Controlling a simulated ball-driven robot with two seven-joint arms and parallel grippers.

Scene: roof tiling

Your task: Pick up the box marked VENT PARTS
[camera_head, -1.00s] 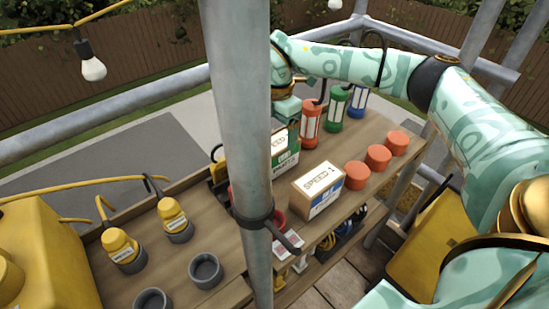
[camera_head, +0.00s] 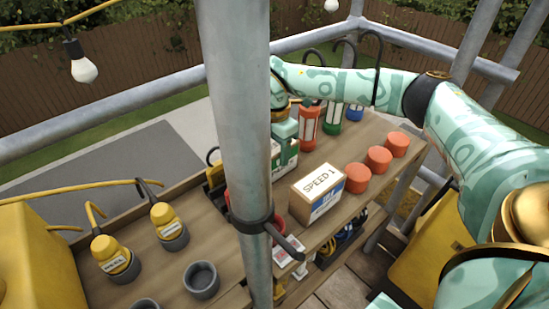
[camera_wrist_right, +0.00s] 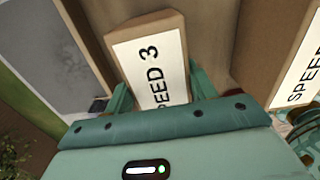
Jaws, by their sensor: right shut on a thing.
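A cardboard box with a white and green front (camera_head: 286,159) stands on the wooden shelf, partly behind the metal pole. My right gripper (camera_head: 285,135) is over its top, and the wrist view shows the fingers on either side of this box (camera_wrist_right: 152,60), shut on it. I cannot read VENT PARTS on any face. My left gripper is out of view.
The metal pole (camera_head: 236,120) stands close to the held box. Several orange-red cylinders (camera_head: 378,159) line the shelf's right side. Red (camera_head: 309,128) and green (camera_head: 332,118) canisters stand behind. Yellow-topped bottles (camera_head: 168,222) and a grey cup (camera_head: 201,279) are at left.

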